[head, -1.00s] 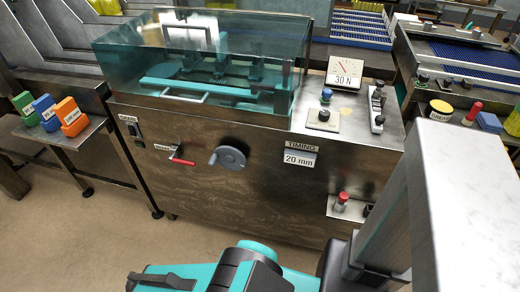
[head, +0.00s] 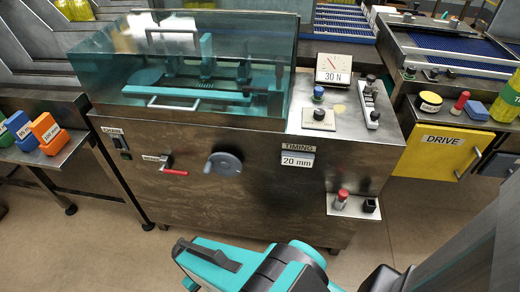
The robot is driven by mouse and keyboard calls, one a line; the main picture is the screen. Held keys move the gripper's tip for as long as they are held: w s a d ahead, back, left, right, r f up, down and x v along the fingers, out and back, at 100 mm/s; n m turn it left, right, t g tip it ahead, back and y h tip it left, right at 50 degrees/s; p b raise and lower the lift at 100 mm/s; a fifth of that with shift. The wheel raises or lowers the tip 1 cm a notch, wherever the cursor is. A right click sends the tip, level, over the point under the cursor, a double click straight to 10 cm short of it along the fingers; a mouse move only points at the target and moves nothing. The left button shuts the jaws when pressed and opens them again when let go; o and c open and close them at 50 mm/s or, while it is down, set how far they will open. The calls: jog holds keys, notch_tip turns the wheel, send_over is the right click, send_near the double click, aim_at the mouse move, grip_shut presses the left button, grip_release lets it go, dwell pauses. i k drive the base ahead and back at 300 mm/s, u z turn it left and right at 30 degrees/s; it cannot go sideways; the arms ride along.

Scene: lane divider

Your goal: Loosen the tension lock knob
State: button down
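A tension gauge (head: 335,70) reading 30 N stands on the right part of the machine's steel top. In front of it are a small blue knob (head: 318,93) and a black knob (head: 319,114) on a pale plate. No readable label shows which of these is the tension lock knob. My teal and black arm (head: 255,265) shows at the bottom of the head view, in front of the machine and well below the knobs. My gripper's fingers are not in view.
A clear teal-tinted guard (head: 190,75) covers the machine's left top. A red-handled lever (head: 172,171) and a grey handwheel (head: 224,163) project from the front. A small shelf (head: 354,206) carries a red-topped item. A yellow DRIVE cabinet (head: 440,150) is at the right.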

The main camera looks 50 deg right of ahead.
aim_at(318, 91)
jog(key=u, duration=0.25)
jog(key=k, duration=0.2)
jog(key=z, duration=1.7)
jog(key=k, duration=0.9)
jog(key=u, duration=0.2)
jog(key=i, duration=0.65)
